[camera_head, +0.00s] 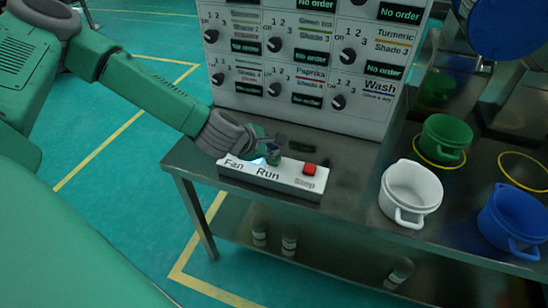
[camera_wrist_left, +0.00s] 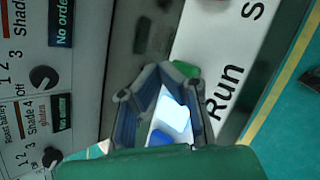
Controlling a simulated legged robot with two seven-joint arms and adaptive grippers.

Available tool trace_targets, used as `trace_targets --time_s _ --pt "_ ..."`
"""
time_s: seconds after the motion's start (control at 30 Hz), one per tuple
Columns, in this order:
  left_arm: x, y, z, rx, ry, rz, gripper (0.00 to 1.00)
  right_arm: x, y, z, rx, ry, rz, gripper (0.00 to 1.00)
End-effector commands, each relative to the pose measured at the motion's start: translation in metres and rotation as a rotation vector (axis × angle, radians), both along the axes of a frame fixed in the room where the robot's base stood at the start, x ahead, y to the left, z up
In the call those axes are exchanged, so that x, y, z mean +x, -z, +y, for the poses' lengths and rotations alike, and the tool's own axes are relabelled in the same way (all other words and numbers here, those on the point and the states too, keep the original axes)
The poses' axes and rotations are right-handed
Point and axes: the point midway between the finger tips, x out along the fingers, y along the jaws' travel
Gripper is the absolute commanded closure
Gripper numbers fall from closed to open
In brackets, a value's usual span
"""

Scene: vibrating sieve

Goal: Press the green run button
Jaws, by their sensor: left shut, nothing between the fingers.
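A white button box (camera_head: 312,183) sits on the metal table's front left, labelled Fan, Run and Stop. The red stop button (camera_head: 309,169) is at its right end. My left gripper (camera_head: 272,150) is over the Run part of the box, shut and empty. The green run button shows in the left wrist view (camera_wrist_left: 186,68) beside the fingertips and is partly hidden by them; I cannot tell whether they touch it. A pale bluish lit patch (camera_wrist_left: 172,115) shows between the fingers, near the Fan end. My right gripper is not in view.
A control panel (camera_head: 289,104) with several knobs and displays stands behind the box. A white pot (camera_head: 410,190), green pot (camera_head: 444,137) and blue pot (camera_head: 513,220) stand to the right. Bare metal table (camera_head: 345,160) lies between box and pots.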

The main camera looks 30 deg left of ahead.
Motion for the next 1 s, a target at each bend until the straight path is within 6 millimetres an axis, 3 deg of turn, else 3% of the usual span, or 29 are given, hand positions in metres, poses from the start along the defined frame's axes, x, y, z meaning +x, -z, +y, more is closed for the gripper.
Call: trace_targets --time_s 1.0 --pt "-0.001 0.012 -0.001 0.0 0.0 0.0 1.0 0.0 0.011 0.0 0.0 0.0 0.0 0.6"
